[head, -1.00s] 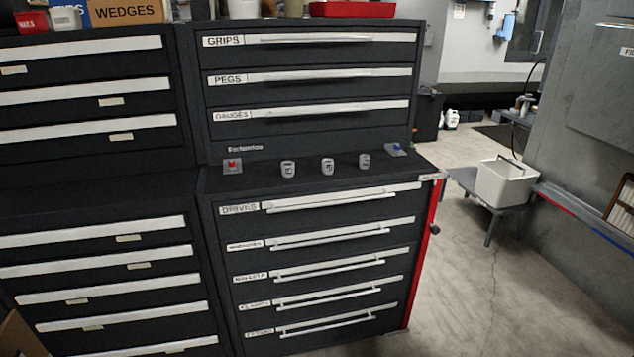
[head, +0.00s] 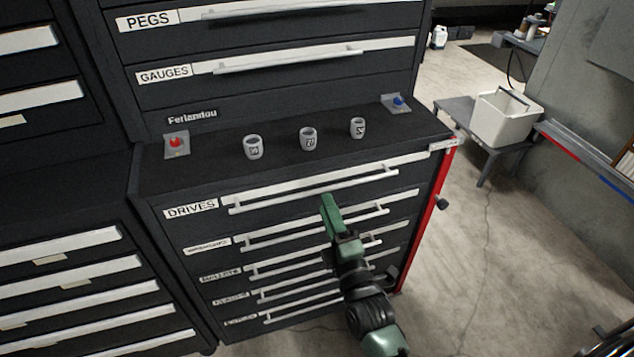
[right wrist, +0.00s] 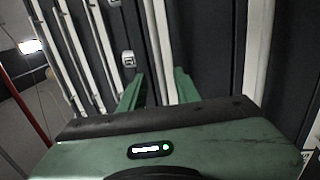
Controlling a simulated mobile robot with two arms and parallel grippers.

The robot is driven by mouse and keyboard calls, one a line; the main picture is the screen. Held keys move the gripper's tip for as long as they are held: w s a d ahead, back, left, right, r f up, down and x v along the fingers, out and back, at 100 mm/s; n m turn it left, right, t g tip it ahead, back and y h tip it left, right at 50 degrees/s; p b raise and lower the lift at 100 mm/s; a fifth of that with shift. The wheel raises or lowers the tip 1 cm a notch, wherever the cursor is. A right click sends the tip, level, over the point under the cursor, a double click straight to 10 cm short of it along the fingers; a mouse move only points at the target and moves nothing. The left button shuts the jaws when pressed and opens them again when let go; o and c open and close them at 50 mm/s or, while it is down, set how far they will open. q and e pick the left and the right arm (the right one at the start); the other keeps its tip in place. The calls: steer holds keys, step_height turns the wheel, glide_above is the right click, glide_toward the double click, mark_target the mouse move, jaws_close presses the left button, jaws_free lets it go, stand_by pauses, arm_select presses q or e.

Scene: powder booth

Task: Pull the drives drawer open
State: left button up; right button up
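The drives drawer (head: 190,209) is the top drawer under the ledge of the dark cabinet, labelled DRIVES, and it is shut. Its pale bar handle (head: 280,198) runs along the front. My right gripper (head: 327,201) is in front of this drawer, just below the handle's middle in the head view. In the right wrist view its two green fingers (right wrist: 156,88) are apart, with the pale strip of the drives drawer (right wrist: 160,45) showing between them. I cannot tell whether they touch the handle. My left gripper is not in view.
Three grey cups (head: 308,139) stand on the ledge above, between a red button (head: 176,143) and a blue one (head: 397,103). More shut drawers lie below. A white bin (head: 503,120) sits on a low bench at right, with open floor before it.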

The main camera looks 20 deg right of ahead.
mark_target(320, 189)
steer(key=w, duration=0.3)
steer(key=w+r, duration=0.1)
steer(key=w, duration=0.1)
steer(key=shift+w+a+p, duration=0.1)
steer(key=shift+w+p, duration=0.2)
jaws_close()
stand_by(1.1)
